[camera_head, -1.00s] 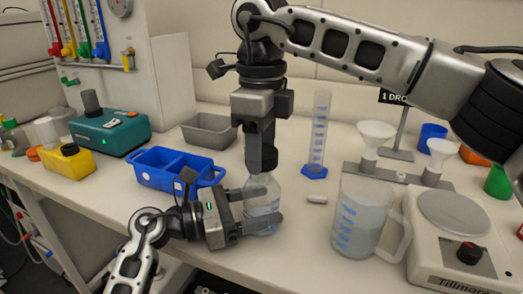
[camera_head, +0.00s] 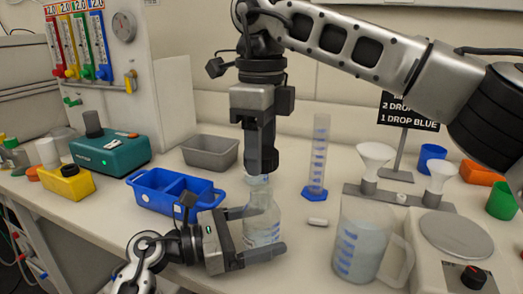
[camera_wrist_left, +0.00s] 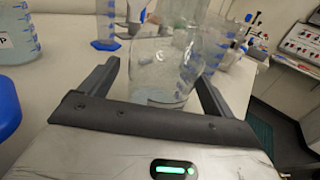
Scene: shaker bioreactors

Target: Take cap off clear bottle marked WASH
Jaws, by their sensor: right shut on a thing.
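The clear bottle (camera_head: 262,222) stands on the bench with blue markings on its side; I cannot read WASH on it. My left gripper (camera_head: 262,246) is low around the bottle, one finger on each side. In the left wrist view the bottle (camera_wrist_left: 163,72) sits between the fingers (camera_wrist_left: 160,85), with a gap beside the left finger, so the gripper looks open. My right gripper (camera_head: 262,170) points straight down over the bottle and is shut. The cap is hidden between its fingers.
A blue divided bin (camera_head: 150,200) and grey tray (camera_head: 210,152) stand to the left. A measuring cylinder (camera_head: 318,165) and small white bar (camera_head: 317,222) are behind right. A large jug (camera_head: 365,245), funnel rack (camera_head: 395,196) and scale (camera_head: 452,230) crowd the right.

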